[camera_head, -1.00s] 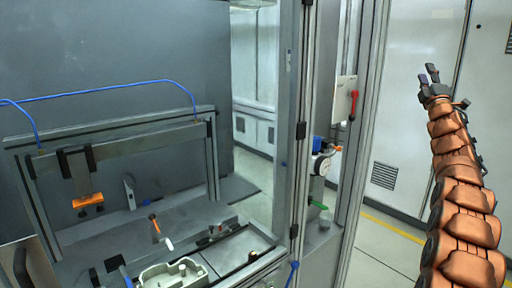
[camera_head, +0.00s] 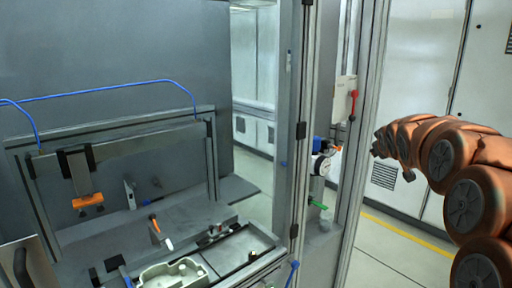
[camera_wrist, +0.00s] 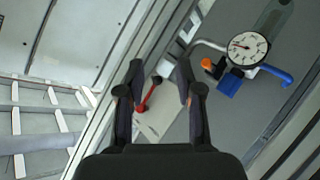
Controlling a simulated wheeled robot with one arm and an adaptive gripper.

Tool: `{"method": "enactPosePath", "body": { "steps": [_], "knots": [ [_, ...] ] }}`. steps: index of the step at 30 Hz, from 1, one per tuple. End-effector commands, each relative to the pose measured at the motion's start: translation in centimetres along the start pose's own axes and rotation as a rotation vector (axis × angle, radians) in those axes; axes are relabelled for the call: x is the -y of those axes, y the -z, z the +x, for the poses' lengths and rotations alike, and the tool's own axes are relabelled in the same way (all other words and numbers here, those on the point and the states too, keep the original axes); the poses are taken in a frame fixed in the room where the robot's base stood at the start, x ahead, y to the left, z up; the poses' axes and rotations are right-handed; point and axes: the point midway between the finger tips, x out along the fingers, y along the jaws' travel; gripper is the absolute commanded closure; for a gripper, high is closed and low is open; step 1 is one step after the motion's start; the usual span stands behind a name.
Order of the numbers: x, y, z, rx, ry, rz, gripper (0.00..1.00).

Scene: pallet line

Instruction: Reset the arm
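My orange segmented arm is at the right side of the head view, bent over to the left. Its gripper end (camera_head: 379,146) points left towards the frame post of the machine, and its fingers are too small there to make out. In the wrist view my gripper (camera_wrist: 158,75) has its two black fingers spread apart with nothing between them. Beyond the fingers, apart from them, a red-handled switch (camera_wrist: 150,94) on a light box shows. It also shows in the head view (camera_head: 354,104).
A round pressure gauge (camera_wrist: 247,48) with blue fittings sits right of the gripper, and on the post in the head view (camera_head: 320,166). The machine's post (camera_head: 353,170) stands left of my arm. A work cell with an orange clamp (camera_head: 88,200) lies left. Grey cabinets stand behind.

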Motion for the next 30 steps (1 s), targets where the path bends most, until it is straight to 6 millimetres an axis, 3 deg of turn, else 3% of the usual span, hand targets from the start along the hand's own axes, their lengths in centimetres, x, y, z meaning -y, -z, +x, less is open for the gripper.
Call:
{"method": "enactPosePath", "body": {
  "steps": [1, 8, 15, 24, 30],
  "knots": [
    [1.9, -1.1, -1.5, 0.041, 0.039, 0.019, 0.64],
    [10.2, -8.3, -8.1, 0.274, 0.207, 0.105, 0.64],
    [17.9, -16.7, -16.9, 0.537, 0.351, 0.177, 0.64],
    [25.4, -27.5, -29.8, 0.884, 0.480, 0.239, 0.64],
    [28.4, -32.8, -37.0, 1.071, 0.529, 0.264, 0.64]
  ]
}}
